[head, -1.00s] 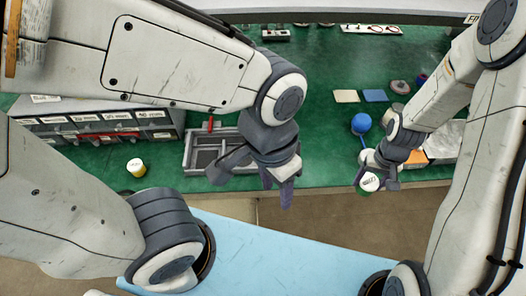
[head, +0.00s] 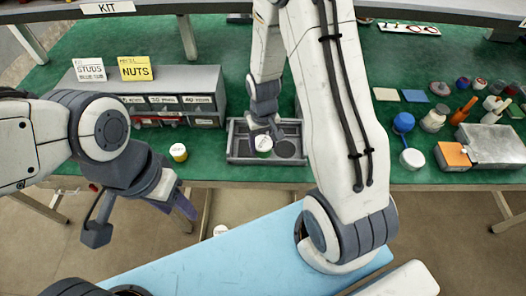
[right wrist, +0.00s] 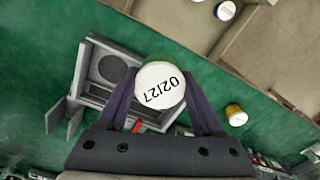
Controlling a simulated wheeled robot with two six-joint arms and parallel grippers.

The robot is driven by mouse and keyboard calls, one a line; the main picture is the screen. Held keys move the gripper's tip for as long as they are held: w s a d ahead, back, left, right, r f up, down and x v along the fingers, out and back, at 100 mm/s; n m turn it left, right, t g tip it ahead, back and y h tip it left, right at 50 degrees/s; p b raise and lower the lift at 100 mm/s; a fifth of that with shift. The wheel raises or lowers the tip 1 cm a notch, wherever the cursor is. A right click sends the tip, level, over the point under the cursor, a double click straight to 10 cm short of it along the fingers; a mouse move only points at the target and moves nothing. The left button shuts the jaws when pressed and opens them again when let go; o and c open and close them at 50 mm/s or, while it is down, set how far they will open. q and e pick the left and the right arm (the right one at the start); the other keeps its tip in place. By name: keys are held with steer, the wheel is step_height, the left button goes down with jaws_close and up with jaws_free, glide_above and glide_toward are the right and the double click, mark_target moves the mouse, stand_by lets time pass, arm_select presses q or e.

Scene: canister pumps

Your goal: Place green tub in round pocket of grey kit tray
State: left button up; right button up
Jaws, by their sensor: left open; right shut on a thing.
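The grey kit tray (head: 232,150) lies at the table's front edge. The tub is over the tray, just left of the round pocket (head: 285,148) in the head view; its exact height is unclear. The pocket looks empty in the right wrist view (right wrist: 112,68). My left gripper (head: 140,222) is open and empty in front of the table, left of the tray.
A yellow tub (head: 178,152) stands left of the tray, beside a grey labelled drawer unit (head: 200,85). A white-lidded item (head: 220,230) is low in front of the table.

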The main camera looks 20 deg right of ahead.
steer(key=s+d+f+m+b, duration=0.2)
steer(key=d+m+b, duration=0.2)
steer(key=d+b, duration=0.35)
steer(key=s+d+f+m+b, duration=0.2)
steer(key=d+m+b, duration=0.2)
steer(key=d+b, duration=0.35)
glide_above(285, 149)
step_height(285, 149, down, 7)
steer(key=shift+r+p, duration=0.1)
steer(key=shift+p, duration=0.2)
step_height(285, 149, down, 4)
steer(key=shift+a, duration=0.1)
steer(key=shift+f, duration=0.3)
steer(key=o, duration=1.4)
steer(key=shift+o, duration=0.2)
